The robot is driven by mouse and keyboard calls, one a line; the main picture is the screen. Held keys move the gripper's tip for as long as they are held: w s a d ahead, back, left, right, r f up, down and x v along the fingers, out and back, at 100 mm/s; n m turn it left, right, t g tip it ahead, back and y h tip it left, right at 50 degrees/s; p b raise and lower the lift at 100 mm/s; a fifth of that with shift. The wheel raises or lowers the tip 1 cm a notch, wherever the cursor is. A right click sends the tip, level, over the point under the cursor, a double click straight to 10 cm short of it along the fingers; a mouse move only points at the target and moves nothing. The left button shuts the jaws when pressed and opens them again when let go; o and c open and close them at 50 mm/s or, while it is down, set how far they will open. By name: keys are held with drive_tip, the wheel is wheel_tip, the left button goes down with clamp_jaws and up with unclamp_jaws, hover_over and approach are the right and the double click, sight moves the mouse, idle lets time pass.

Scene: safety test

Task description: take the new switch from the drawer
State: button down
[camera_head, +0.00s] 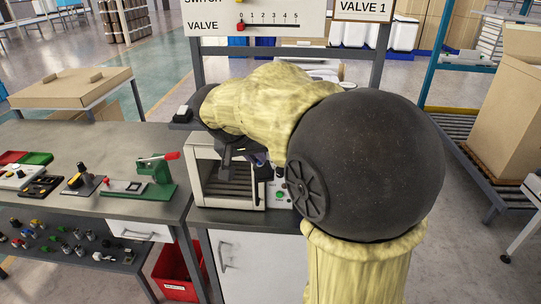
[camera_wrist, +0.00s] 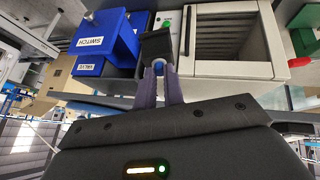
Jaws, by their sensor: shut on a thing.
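My gripper (camera_wrist: 158,85) is shut on a small dark block with a blue round part, which looks like the switch (camera_wrist: 157,43). In the wrist view it is in front of the blue drawers and the white machine, at the gap between them. The blue drawer labelled SWITCH (camera_wrist: 108,45) stands out further than the blue one labelled VALVE (camera_wrist: 90,69). Its inside is not clear. In the head view my arm hides these drawers and most of my gripper; only a bit of the fingers (camera_head: 259,158) shows.
A white open-fronted machine (camera_head: 205,170) with a slatted inside and green button stands close by my gripper. Left of it is a bench (camera_head: 80,150) with a green press (camera_head: 157,178) and several small devices. A red bin (camera_head: 180,270) stands below. A gauge board (camera_head: 255,17) rises behind.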

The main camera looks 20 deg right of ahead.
drive_tip(key=a+y+p, duration=0.1)
drive_tip(key=a, duration=0.1)
drive_tip(key=a+r+y+p, duration=0.1)
drive_tip(key=p, duration=0.1)
drive_tip(key=a+r+y+p, duration=0.1)
drive_tip(key=a, duration=0.1)
drive_tip(key=shift+s+a+m+p, duration=0.15)
drive_tip(key=shift+a+m+p, duration=0.15)
drive_tip(key=shift+p, duration=0.05)
drive_tip(key=shift+d, duration=0.1)
